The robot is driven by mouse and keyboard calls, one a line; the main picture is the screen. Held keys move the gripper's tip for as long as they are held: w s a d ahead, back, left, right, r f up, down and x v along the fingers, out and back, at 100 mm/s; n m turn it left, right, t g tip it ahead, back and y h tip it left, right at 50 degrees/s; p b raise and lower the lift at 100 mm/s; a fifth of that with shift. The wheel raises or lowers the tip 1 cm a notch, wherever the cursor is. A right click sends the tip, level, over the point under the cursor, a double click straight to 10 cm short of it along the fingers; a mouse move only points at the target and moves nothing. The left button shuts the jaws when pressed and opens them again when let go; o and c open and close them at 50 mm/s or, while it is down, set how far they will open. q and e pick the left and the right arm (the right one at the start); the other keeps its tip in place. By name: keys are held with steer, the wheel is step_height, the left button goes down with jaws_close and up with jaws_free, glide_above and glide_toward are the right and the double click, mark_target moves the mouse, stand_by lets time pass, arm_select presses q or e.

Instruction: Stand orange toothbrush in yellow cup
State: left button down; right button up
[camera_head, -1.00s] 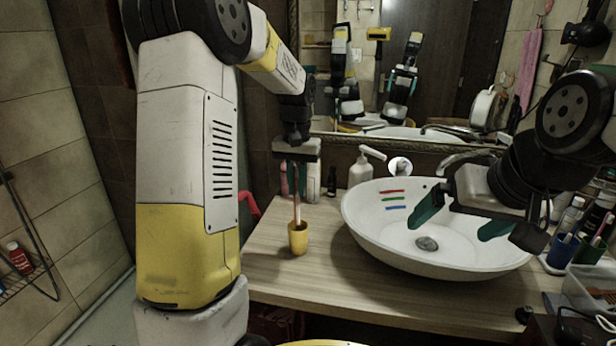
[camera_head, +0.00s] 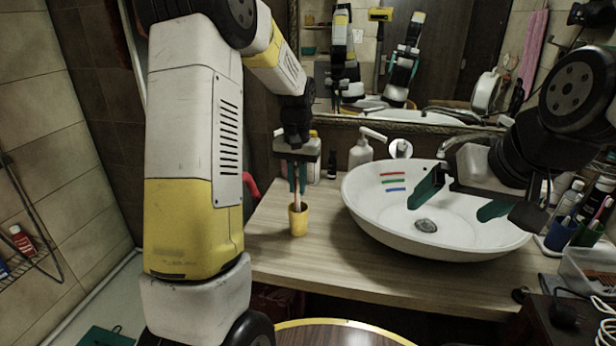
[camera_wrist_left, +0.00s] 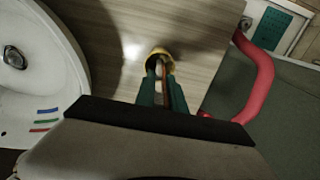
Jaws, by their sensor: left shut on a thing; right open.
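The yellow cup (camera_head: 298,220) stands upright on the wooden counter left of the basin; in the left wrist view its rim (camera_wrist_left: 153,66) shows just past my fingertips. My left gripper (camera_head: 297,186) is right above the cup, pointing down, shut on the orange toothbrush (camera_head: 296,199). The toothbrush is nearly upright and its lower end runs into the cup's mouth. In the left wrist view the toothbrush (camera_wrist_left: 165,82) lies between the green fingers; its end inside the cup is hard to see. My right gripper (camera_head: 460,201) is open and empty over the basin.
The white basin (camera_head: 365,222) holds red, green and blue strips. A soap dispenser (camera_head: 361,153) and bottles stand behind the cup. A red curved handle (camera_wrist_left: 262,85) is beside the counter's left edge. Cups, bottles and a clear box (camera_head: 585,270) crowd the right. Counter in front of the cup is clear.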

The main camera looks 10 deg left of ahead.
arm_select(q)
steer(key=c, duration=1.3)
jaws_free()
step_height(320, 180, up, 7)
steer(key=shift+d+f, duration=0.1)
steer(key=shift+r, duration=0.5)
